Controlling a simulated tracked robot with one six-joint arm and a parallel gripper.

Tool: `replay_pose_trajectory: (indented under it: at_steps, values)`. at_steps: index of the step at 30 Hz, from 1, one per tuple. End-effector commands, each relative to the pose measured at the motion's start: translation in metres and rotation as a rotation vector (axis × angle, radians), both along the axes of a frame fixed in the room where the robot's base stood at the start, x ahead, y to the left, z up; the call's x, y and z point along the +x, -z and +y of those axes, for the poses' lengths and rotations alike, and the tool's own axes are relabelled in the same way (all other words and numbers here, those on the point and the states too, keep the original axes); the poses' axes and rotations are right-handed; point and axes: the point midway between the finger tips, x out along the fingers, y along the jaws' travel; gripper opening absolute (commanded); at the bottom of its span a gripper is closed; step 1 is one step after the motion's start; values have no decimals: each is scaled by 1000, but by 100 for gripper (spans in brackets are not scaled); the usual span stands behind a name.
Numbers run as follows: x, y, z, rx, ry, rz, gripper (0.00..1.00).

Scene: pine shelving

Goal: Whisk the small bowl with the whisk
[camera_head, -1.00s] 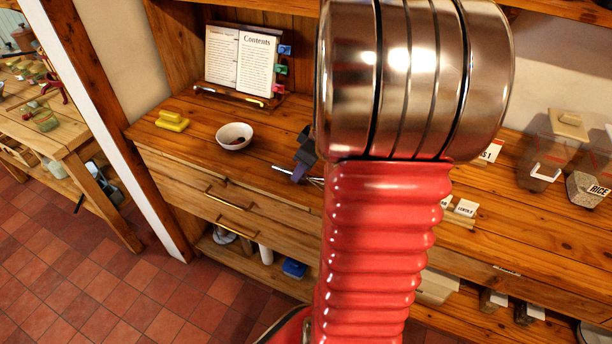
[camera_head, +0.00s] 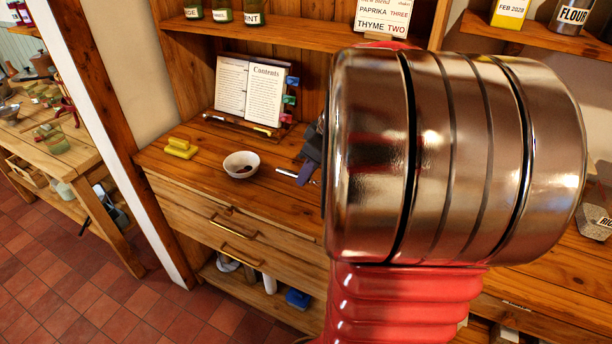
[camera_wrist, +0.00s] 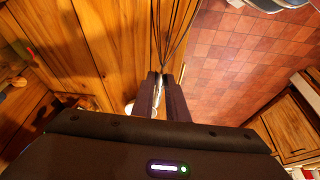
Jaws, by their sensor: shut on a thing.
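The small bowl (camera_head: 232,171), white with something dark inside, stands on the wooden counter near its front edge. My gripper (camera_head: 307,172) is to the right of the bowl, partly hidden behind my arm. It is shut on the whisk (camera_head: 285,172), whose silver end sticks out to the left towards the bowl. In the wrist view the whisk's thin wires (camera_wrist: 173,35) run up and away from between the fingers (camera_wrist: 161,88). The whisk is apart from the bowl.
A yellow object (camera_head: 180,148) lies left of the bowl. An open book (camera_head: 250,90) stands on a holder behind it. Jars (camera_head: 222,12) stand on the shelf above. Drawers (camera_head: 220,225) are below the counter. My arm hides the counter's right part.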

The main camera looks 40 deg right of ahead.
Motion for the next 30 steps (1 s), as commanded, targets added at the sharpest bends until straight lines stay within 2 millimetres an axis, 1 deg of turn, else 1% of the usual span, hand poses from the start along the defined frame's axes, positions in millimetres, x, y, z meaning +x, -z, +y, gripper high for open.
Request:
replay_pose_trajectory:
  at_steps: [10, 14, 17, 20, 26, 30]
  values:
    - [1, 0, 1, 0, -1, 0, 0]
    - [10, -1, 5, 1, -4, 3, 0]
    - [25, -3, 13, -1, -10, 9, 0]
    - [46, -6, 24, -1, -14, 15, 0]
    - [95, -13, 58, -5, -20, 26, 0]
    - [127, -17, 87, -8, -24, 30, 0]
